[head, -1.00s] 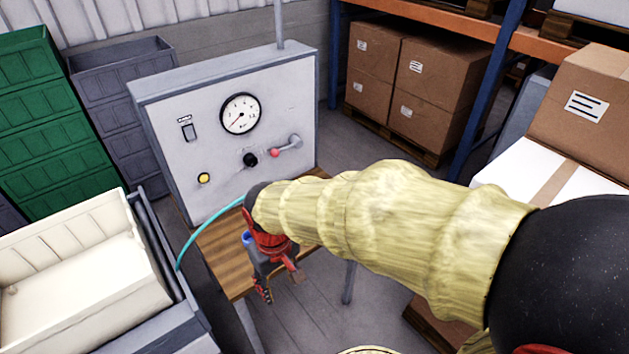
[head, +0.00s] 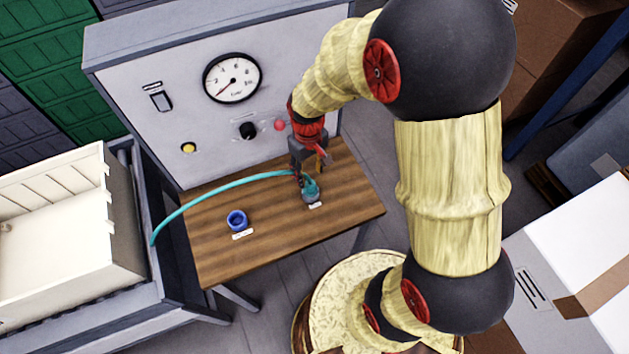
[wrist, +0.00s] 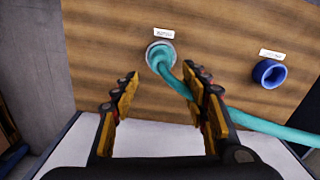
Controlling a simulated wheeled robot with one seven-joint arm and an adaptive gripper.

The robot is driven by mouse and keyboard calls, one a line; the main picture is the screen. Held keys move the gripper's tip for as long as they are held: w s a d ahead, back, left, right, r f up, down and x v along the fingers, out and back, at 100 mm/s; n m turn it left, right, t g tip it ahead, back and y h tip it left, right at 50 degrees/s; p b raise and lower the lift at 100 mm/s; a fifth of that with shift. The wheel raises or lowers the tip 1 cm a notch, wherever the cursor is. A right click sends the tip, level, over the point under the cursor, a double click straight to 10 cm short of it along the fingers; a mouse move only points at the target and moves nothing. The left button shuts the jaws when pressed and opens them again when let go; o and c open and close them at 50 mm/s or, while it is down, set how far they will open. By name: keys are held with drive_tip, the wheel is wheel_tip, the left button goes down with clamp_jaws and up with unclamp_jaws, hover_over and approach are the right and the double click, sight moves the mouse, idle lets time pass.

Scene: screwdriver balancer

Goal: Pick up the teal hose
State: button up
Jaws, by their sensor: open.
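The teal hose (head: 210,194) arcs from the left side of the wooden table to a small grey holder (head: 312,197) near its right part. In the wrist view, the hose (wrist: 172,76) has one end at the round grey ring of that holder (wrist: 153,48), and runs down and right behind my right finger. My gripper (head: 309,168) is above the holder in the head view. It is open in the wrist view (wrist: 162,85), with the hose nearer the right finger. I see no clear grip on the hose.
A blue ring holder (head: 237,219) stands on the wooden table (head: 260,245) left of my gripper, and also shows in the wrist view (wrist: 268,74). A grey gauge panel (head: 190,100) rises behind the table. A cream bin (head: 60,230) is at the left. White boxes (head: 590,260) stand at the right.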

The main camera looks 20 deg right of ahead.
sight(310, 183)
wheel_tip(310, 183, down, 3)
drive_tip(key=shift+d+r+b, duration=0.1)
drive_tip(key=shift+r+b, duration=0.05)
drive_tip(key=shift+b, duration=0.15)
drive_tip(key=shift+s+f, duration=0.15)
drive_tip(key=shift+f, duration=0.15)
wheel_tip(310, 183, down, 4)
drive_tip(key=shift+s+b, duration=0.15)
drive_tip(key=shift+b, duration=0.7)
drive_tip(key=shift+c, duration=0.4)
clamp_jaws()
